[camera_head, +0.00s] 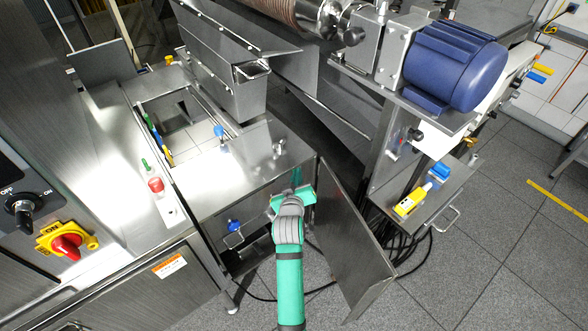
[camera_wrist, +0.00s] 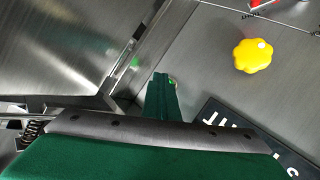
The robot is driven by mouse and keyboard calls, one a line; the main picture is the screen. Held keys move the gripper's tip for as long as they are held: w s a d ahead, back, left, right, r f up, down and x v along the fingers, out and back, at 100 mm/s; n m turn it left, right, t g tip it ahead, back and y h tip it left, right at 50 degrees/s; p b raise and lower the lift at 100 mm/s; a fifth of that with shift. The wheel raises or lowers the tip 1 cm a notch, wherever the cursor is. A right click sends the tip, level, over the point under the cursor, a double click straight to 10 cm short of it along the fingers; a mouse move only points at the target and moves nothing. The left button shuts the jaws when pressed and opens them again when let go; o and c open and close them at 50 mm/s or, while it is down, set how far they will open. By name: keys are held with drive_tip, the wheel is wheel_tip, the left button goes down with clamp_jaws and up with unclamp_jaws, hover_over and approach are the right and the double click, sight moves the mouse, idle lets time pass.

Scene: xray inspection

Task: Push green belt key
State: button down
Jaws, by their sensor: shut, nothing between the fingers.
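A small green piece (camera_head: 146,164) stands beside a red button (camera_head: 156,184) on the pale strip of the steel machine at left in the head view. It is too small to tell for sure whether it is the belt key. My gripper (camera_head: 294,192) is well to its right, at the front of the steel cabinet beside an open door. In the wrist view my green gripper finger (camera_wrist: 162,98) is shut and empty, pointing at a grey panel. A tiny pale-green spot shows right at its tip, too small to identify.
The open steel door (camera_head: 350,235) stands just right of my arm. A yellow knob (camera_wrist: 253,56) and a dark lettered plate (camera_wrist: 255,140) are on the panel near my gripper. A red-and-yellow switch (camera_head: 67,245) is at lower left. A blue motor (camera_head: 455,65) is at upper right.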

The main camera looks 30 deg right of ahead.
drive_tip(key=shift+s+d, duration=0.15)
drive_tip(key=shift+s, duration=1.35)
drive_tip(key=shift+s+d, duration=0.1)
drive_tip(key=shift+s, duration=1.35)
drive_tip(key=s+a+f+n+t+y, duration=0.2)
drive_tip(key=s+a+f+y, duration=0.15)
drive_tip(key=s+a, duration=0.55)
drive_tip(key=s+a+f+n+t+y, duration=0.15)
drive_tip(key=s+a+f, duration=0.25)
drive_tip(key=s+a, duration=0.55)
drive_tip(key=s+a+r+y, duration=0.2)
drive_tip(key=s+a+r, duration=0.1)
drive_tip(key=s+a, duration=0.5)
drive_tip(key=s+a+r+m+y, duration=0.1)
drive_tip(key=s+a+r, duration=0.3)
drive_tip(key=s+a, duration=0.4)
drive_tip(key=shift+a+r+y, duration=0.3)
drive_tip(key=shift+a+y, duration=0.3)
drive_tip(key=shift+a, duration=0.25)
